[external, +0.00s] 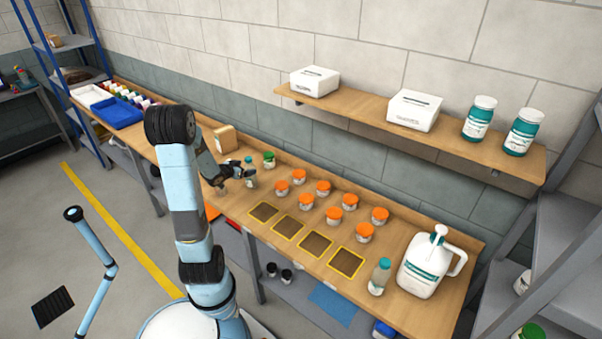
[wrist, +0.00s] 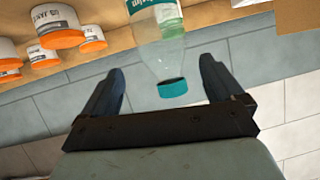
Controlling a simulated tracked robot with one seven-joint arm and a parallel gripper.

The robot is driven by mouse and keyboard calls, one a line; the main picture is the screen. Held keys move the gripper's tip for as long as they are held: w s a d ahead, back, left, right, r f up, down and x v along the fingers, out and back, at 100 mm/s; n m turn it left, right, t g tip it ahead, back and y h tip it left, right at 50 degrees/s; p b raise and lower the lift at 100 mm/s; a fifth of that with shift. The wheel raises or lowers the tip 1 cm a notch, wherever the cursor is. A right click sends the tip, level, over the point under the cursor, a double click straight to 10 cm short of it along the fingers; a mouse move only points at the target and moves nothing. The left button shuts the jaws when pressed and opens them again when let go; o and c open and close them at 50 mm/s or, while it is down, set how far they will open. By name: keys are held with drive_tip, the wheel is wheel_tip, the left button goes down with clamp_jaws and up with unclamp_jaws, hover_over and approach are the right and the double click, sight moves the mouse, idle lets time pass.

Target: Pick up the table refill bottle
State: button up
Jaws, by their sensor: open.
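A clear bottle with a teal cap and a teal-and-white label (external: 250,174) stands upright on the wooden bench, left of the orange-lidded jars. It also shows upside down in the wrist view (wrist: 161,40), its cap end toward my gripper. My gripper (external: 238,172) is open and empty, close to the left of this bottle in the external view. A similar teal-capped bottle (external: 380,276) stands at the bench's near right end.
A green-lidded jar (external: 269,159) and a tan box (external: 225,139) stand behind the bottle. Several orange-lidded jars (external: 334,215) stand to the right, behind yellow-edged squares (external: 315,243). A white jug (external: 428,265) is at the right end. A shelf (external: 370,124) hangs above.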

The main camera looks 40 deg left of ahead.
drive_tip(key=shift+t+h, duration=0.5)
drive_tip(key=shift+h, duration=0.2)
drive_tip(key=shift+w+a+f, duration=0.2)
drive_tip(key=shift+w+f, duration=0.65)
drive_tip(key=shift+w, duration=0.2)
drive_tip(key=shift+w+a+f, duration=0.15)
drive_tip(key=shift+w+f, duration=0.75)
drive_tip(key=shift+w, duration=0.1)
drive_tip(key=shift+w+a+f, duration=0.2)
drive_tip(key=shift+w+f, duration=0.65)
drive_tip(key=shift+w, duration=0.2)
drive_tip(key=shift+c, duration=0.2)
drive_tip(key=c, duration=1)
drive_tip(key=shift+r, duration=0.15)
